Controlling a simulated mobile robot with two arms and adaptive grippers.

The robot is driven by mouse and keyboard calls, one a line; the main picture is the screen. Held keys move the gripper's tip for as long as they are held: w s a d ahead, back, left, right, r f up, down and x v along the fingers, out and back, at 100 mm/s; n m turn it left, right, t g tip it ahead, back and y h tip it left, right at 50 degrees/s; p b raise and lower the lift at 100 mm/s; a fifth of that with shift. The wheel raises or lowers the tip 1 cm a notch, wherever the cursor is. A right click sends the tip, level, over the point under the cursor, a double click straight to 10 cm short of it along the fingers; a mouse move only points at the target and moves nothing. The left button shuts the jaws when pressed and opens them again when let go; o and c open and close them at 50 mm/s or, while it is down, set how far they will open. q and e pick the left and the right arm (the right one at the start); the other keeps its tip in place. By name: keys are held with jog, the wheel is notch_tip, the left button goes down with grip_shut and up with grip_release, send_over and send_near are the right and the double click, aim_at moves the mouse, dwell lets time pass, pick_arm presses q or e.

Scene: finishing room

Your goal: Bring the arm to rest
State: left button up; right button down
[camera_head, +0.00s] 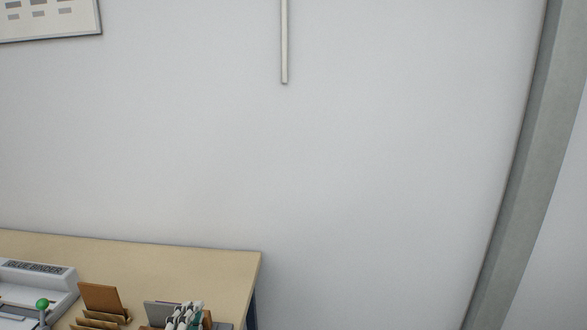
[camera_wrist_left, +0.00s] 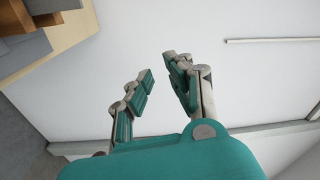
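My left gripper (camera_head: 186,314) shows at the bottom edge of the head view, in front of the right part of the table, with its arm out of the picture. In the left wrist view its two teal and grey fingers (camera_wrist_left: 160,69) stand apart with only the pale wall behind the gap. It is open and holds nothing. My right gripper is in neither view.
A wooden-topped table (camera_head: 190,262) stands against the wall at lower left. On it are a white glue binder (camera_head: 38,272) with a green knob and a brown holder (camera_head: 101,299). A grey post (camera_head: 530,165) rises at right.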

pick_arm(q)
jog(key=s+a+f+n+g+y, duration=0.35)
jog(key=s+f+n+g, duration=0.35)
jog(key=s+f+n, duration=0.5)
jog(key=s+d+f+n+g+h, duration=0.1)
jog(key=s+f+g, duration=0.3)
jog(key=s, duration=0.4)
jog(key=s+d+f+n+g+h, duration=0.1)
jog(key=s+d+f+n+g, duration=0.2)
jog(key=s, duration=0.5)
notch_tip(320, 180, down, 28)
jog(key=s+a+m+g, duration=0.1)
jog(key=s+m+g, duration=0.1)
jog(key=s+a+f+g+b, duration=0.1)
jog(key=s+a+f, duration=0.2)
jog(key=s+f, duration=1.3)
jog(key=shift+f+y+b, duration=0.2)
jog(key=shift+y+b, duration=0.1)
jog(key=shift+y, duration=0.05)
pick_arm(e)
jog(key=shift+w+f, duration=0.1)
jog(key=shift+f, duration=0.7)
pick_arm(q)
jog(key=shift+s, duration=0.1)
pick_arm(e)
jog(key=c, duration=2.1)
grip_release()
